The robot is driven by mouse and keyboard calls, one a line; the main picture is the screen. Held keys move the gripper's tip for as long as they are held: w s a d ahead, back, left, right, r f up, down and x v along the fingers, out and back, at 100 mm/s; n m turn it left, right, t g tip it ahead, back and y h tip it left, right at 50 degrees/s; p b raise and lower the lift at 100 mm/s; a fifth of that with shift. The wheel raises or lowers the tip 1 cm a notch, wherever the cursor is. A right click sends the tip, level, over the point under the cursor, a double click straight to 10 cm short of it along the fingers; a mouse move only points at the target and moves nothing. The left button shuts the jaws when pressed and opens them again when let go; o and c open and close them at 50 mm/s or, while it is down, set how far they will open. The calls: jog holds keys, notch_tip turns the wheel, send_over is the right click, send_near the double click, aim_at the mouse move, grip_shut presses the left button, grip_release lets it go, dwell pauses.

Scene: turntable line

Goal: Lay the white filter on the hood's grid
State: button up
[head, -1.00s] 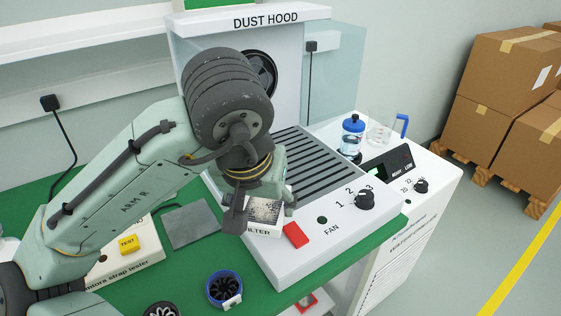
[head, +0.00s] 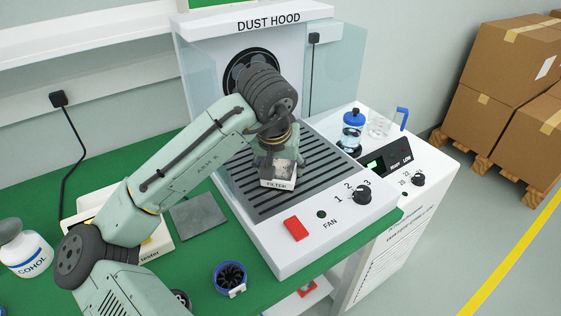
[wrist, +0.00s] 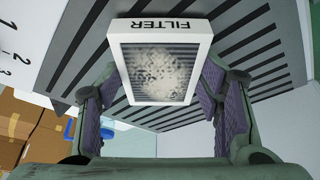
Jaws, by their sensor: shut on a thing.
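The white filter (head: 277,184) is a small box-like frame marked "FILTER" with a grey speckled face. My gripper (head: 279,158) is shut on it over the front middle part of the hood's dark slatted grid (head: 322,163). In the wrist view the filter (wrist: 160,66) is between the two fingers of my gripper (wrist: 160,105), with the grid slats (wrist: 255,50) behind it. I cannot tell whether its underside touches the grid. My arm and gripper hide part of the grid.
The dust hood has a red switch (head: 296,229) and a fan knob (head: 361,195) on its front panel. A blue-capped bottle (head: 352,130) and a jug (head: 381,124) stand to the right.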

jog(key=shift+f, duration=0.1)
jog(key=shift+f, duration=0.15)
jog(key=o, duration=1.2)
jog(key=shift+r, duration=0.35)
jog(key=b+v, duration=0.2)
jog(key=v, duration=0.9)
jog(key=shift+s+r, duration=0.25)
jog(key=shift+r, duration=0.05)
